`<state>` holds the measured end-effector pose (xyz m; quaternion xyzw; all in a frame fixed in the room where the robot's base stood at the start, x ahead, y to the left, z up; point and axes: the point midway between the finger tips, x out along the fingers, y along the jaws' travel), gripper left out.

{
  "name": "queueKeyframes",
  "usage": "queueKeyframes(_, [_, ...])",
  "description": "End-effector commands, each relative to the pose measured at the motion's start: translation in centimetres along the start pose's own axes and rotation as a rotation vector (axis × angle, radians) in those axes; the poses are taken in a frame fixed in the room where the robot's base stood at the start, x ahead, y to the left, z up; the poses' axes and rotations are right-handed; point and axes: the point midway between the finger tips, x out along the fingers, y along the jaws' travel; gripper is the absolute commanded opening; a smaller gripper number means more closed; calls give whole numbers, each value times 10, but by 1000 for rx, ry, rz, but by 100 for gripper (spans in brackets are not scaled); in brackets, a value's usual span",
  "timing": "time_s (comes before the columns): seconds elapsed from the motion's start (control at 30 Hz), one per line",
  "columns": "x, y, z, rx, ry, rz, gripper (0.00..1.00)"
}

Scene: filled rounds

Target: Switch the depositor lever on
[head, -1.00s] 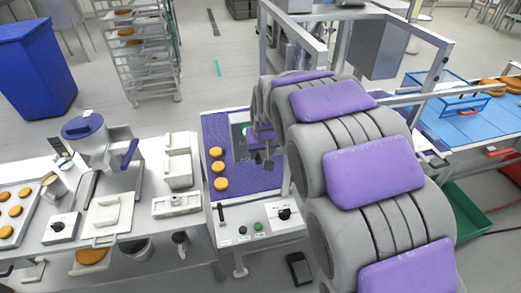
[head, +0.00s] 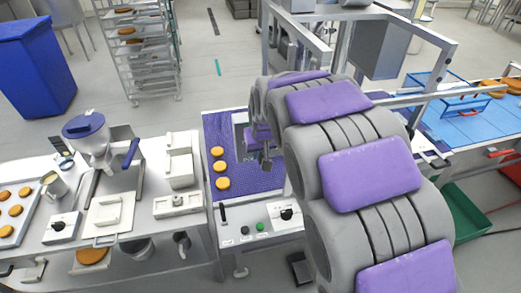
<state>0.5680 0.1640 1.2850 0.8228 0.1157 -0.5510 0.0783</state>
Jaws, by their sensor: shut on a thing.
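The depositor appears to be the machine with a blue hopper (head: 84,126) on the white bench at left. A blue handle (head: 131,153) stands tilted at its right side. A white box with a black knob (head: 58,224) sits in front of it; I cannot tell which is the depositor lever. My gripper (head: 266,164) is over the purple belt, right of the cakes and well away from the depositor. It is small and partly hidden by my arm. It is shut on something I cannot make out.
Orange-brown cakes (head: 221,167) line the purple belt (head: 246,188). A control panel with a black knob (head: 287,213) is at the belt's near end. White boxes (head: 179,168) stand between depositor and belt. A frame (head: 430,38) rises at right.

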Motion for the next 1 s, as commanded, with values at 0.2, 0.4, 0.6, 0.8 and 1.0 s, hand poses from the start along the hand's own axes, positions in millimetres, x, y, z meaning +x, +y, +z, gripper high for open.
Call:
queueKeyframes(0.2, [-1, -1, 0, 0, 1, -2, 0])
queueKeyframes(0.4, [-1, -2, 0, 0, 1, -2, 0])
queueKeyframes(0.6, [-2, -2, 0, 0, 1, -2, 0])
queueKeyframes(0.8, [-2, -2, 0, 0, 1, -2, 0])
queueKeyframes(1.0, [-2, -2, 1, 0, 1, -2, 23])
